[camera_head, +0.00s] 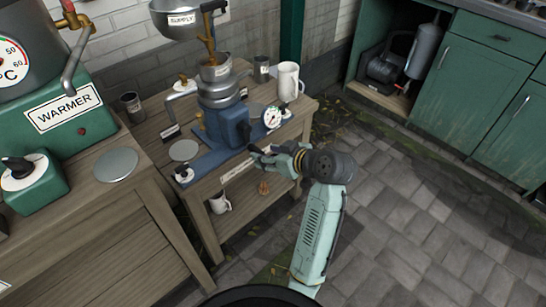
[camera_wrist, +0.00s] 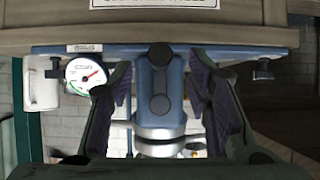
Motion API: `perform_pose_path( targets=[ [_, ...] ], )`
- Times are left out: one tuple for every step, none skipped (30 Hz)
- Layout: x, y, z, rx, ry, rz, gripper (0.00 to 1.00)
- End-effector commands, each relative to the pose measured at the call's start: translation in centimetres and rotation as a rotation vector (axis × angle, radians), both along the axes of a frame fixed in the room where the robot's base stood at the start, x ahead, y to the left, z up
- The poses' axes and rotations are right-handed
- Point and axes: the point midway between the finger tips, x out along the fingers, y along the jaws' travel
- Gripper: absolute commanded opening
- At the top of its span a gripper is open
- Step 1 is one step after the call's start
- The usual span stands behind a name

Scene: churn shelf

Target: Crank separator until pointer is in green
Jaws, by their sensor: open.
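The separator (camera_head: 216,92) stands on a wooden bench, with a blue body, metal bowls and a hopper above. Its round white gauge (camera_head: 271,117) is at its right side; it also shows at the left of the wrist view (camera_wrist: 86,74), with a red pointer and a green band. The pointer's exact place against the band is too small to tell. My gripper (camera_head: 262,154) is open in front of the separator, fingers apart on either side of that part.
A green warmer (camera_head: 75,115) stands on the left bench. A white mug (camera_head: 288,82) is behind the gauge, and another mug (camera_head: 220,203) is on the lower shelf. Green cabinets (camera_head: 485,75) stand at the right. The paved floor (camera_head: 420,210) between is clear.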

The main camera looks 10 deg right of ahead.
Motion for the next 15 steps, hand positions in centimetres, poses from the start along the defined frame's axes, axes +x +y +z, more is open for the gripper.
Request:
perform_pose_path(
  targets=[
    [0.3,0.2,-0.4,0.0,0.0,0.001,0.45],
    [0.4,0.4,-0.5,0.0,0.0,0.001,0.45],
    [0.6,0.5,-0.6,0.0,0.0,0.001,0.45],
    [0.8,0.6,-0.7,0.0,0.0,0.001,0.45],
    [0.9,0.7,-0.9,0.0,0.001,0.001,0.45],
    [1.1,0.8,-1.0,-0.001,0.001,0.0,0.45],
    [1.2,0.9,-1.1,-0.001,0.001,0.0,0.45],
    [1.4,1.0,-1.2,0.0,0.001,-0.001,0.45],
    [1.6,1.2,-1.4,0.0,0.0,0.0,0.45],
    [1.7,1.3,-1.5,0.0,0.0,0.0,0.45],
    [1.9,1.4,-1.6,0.0,0.0,0.0,0.45],
    [2.1,1.5,-1.7,0.0,0.0,0.001,0.45],
    [2.2,1.6,-1.8,0.0,0.0,0.001,0.45],
    [2.3,1.7,-2.0,0.0,0.001,0.001,0.45],
    [2.6,1.9,-2.1,0.0,0.0,0.001,0.45]
  ],
)
